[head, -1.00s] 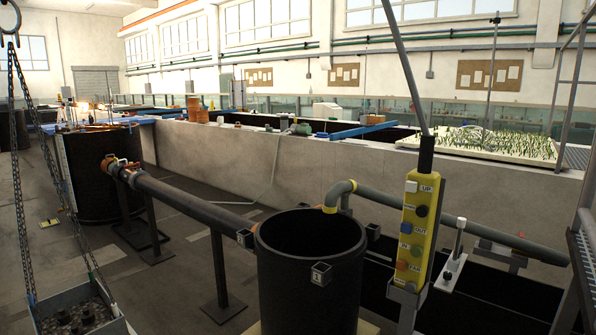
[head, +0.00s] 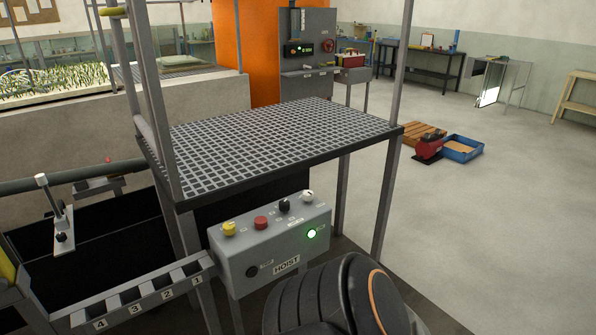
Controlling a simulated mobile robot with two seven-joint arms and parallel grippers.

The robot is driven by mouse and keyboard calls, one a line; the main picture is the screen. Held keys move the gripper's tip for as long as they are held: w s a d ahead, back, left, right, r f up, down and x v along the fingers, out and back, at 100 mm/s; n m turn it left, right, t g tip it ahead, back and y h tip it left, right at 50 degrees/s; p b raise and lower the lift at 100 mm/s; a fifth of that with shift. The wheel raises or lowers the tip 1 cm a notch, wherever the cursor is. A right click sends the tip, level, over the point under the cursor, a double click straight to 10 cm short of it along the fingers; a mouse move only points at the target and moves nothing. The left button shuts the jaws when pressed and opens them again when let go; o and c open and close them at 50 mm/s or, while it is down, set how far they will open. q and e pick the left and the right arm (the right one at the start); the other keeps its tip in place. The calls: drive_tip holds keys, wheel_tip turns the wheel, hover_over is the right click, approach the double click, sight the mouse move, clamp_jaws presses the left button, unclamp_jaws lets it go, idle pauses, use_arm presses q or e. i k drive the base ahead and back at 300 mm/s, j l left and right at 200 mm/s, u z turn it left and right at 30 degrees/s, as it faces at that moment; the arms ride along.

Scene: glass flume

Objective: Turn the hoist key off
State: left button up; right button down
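The grey hoist control box (head: 270,250), labelled HOIST on its front, is at the bottom centre of the head view. Its top carries a yellow button (head: 229,229), a red button (head: 261,223), a black knob (head: 284,206) and a white-topped knob (head: 307,196). A green lamp (head: 311,234) glows on the front. A dark round fitting (head: 252,271) sits left of the label; it may be the key switch, but I cannot make out a key or its position. A black rounded part of my arm shows just in front of the box. Neither gripper is in view.
A metal grating platform (head: 270,135) on legs stands directly behind and above the box. A numbered rack (head: 150,295) extends left from the box. An orange column (head: 258,50) stands behind. Open floor (head: 480,230) lies to the right, with a blue tray (head: 462,148) farther off.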

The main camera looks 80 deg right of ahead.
sight(229, 228)
drive_tip(key=z, duration=2.35)
drive_tip(key=l+u, duration=1.3)
drive_tip(key=l, duration=0.15)
